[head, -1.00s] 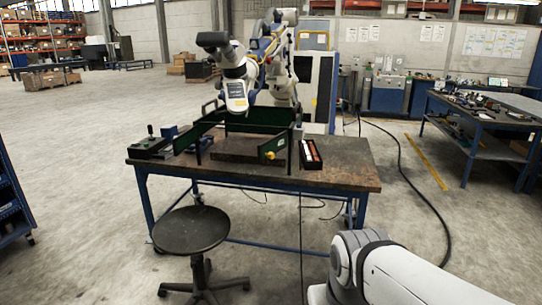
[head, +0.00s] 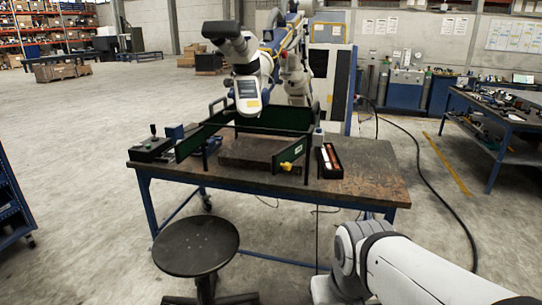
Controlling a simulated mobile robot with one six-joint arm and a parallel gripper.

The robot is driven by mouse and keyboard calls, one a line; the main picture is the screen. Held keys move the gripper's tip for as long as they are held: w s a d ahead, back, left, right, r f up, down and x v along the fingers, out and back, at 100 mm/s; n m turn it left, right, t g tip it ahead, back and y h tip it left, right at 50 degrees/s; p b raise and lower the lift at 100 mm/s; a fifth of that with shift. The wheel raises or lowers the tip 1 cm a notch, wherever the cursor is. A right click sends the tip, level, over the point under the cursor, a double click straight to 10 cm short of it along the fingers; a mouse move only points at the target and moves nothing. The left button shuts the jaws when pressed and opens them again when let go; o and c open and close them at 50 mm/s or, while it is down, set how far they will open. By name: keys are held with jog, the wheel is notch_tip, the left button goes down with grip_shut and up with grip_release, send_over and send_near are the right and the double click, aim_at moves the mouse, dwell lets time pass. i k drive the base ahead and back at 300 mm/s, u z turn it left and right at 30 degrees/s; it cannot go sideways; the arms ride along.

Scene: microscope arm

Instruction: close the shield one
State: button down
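Dark green shield panels in a low frame stand on the workbench (head: 365,180). A long back panel (head: 280,115) spans the rear. A left panel (head: 192,143) stands slanted, its near end toward the left front. A small right panel (head: 289,158) with a yellow knob (head: 286,166) is hinged by the right front post and stands at an angle, leaving the front of the frame partly open. I cannot tell which panel is shield one. My gripper is out of view; only my white arm (head: 420,265) shows at the lower right, apart from the bench.
A microscope head (head: 248,92) hangs over the frame. A dark flat block (head: 248,152) lies inside it. A narrow tray (head: 328,160) sits to the right, a control box (head: 152,148) to the left.

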aim_at(283, 159)
jog(key=i, duration=1.05)
jog(key=z, duration=0.05)
